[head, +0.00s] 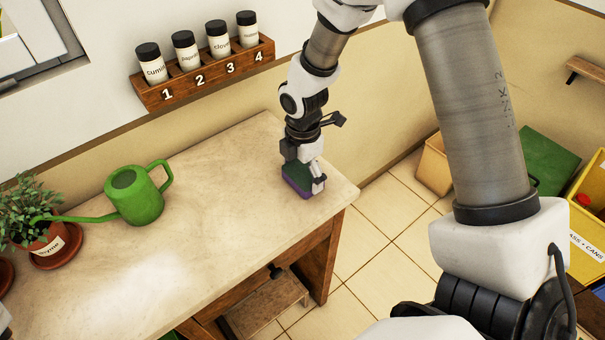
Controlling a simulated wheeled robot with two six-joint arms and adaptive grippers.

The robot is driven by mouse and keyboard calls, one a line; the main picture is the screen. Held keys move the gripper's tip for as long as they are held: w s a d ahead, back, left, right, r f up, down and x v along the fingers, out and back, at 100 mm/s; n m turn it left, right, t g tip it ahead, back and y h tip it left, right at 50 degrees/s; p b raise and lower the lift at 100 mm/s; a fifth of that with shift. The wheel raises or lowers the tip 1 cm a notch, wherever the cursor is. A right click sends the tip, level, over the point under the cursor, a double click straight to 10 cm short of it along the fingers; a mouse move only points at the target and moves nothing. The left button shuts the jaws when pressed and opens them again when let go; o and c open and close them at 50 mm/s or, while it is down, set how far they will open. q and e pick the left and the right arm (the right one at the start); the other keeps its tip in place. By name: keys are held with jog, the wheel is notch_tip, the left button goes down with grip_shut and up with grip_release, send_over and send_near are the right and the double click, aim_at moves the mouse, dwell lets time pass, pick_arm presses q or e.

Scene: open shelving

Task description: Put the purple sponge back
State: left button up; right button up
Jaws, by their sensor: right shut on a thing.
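The purple sponge (297,187) has a dark green upper layer and a purple lower layer. It is at the right end of the pale worktop (215,245), near the far right corner. My right gripper (305,180) points down and is shut on the sponge from above. The sponge is at or just above the worktop surface; I cannot tell if it touches. The gripper covers part of the sponge. My left gripper is not in view.
A green watering can (135,195) and a potted thyme plant (42,240) stand at the left of the worktop. A numbered spice rack (205,75) hangs on the wall behind. Bins, one yellow (590,205), stand on the floor at right. The worktop's middle is clear.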

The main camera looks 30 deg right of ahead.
aim_at(303, 172)
jog(key=o, duration=1.1)
jog(key=shift+o, duration=0.2)
notch_tip(303, 172, up, 12)
